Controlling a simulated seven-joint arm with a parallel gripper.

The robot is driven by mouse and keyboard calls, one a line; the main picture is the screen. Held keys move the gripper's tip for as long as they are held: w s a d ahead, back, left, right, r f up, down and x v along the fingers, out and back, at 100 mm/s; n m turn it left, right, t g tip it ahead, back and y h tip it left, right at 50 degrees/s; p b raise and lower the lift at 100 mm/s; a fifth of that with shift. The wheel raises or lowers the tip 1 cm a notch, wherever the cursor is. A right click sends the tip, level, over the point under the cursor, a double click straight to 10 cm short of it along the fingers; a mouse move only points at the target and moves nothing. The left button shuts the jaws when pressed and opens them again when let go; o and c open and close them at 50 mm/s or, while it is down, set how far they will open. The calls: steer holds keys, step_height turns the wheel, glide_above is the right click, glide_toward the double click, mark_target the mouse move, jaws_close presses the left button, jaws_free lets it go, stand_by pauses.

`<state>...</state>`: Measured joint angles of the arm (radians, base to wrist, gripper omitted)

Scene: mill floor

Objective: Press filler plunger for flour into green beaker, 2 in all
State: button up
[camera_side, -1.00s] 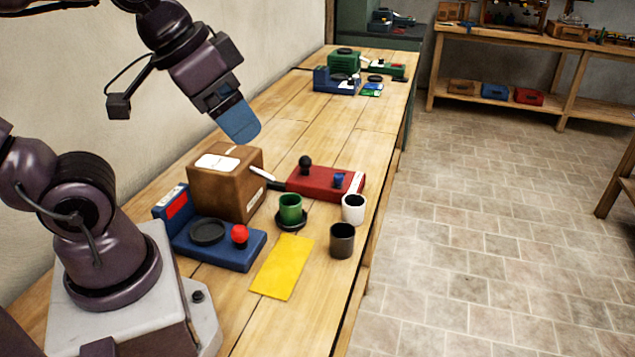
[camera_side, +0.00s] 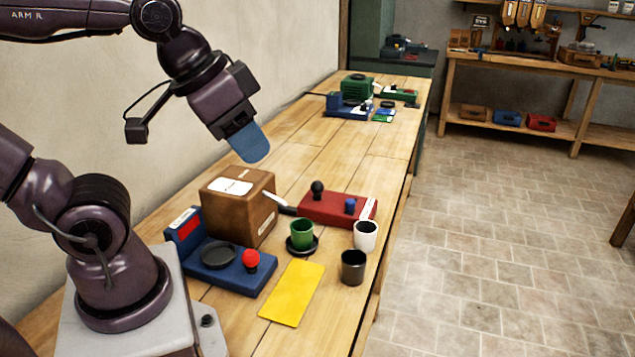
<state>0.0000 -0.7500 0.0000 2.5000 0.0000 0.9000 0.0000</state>
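A green beaker (camera_side: 302,232) stands upright on a round dark pad (camera_side: 301,247) on the wooden bench. Beside it, to the upper left, is a brown box (camera_side: 236,210) with a white label on top. Which part is the filler plunger is not clear, and I see no flour. My gripper (camera_side: 249,144) points down above the box's far side, apart from everything. Its blue fingers are seen side-on, so their gap is hidden.
A blue scale-like unit (camera_side: 232,270) with a dark plate and red knob sits front left of the beaker. The mid-bench (camera_side: 340,160) is clear.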

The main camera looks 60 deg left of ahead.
jaws_close()
stand_by(1.4)
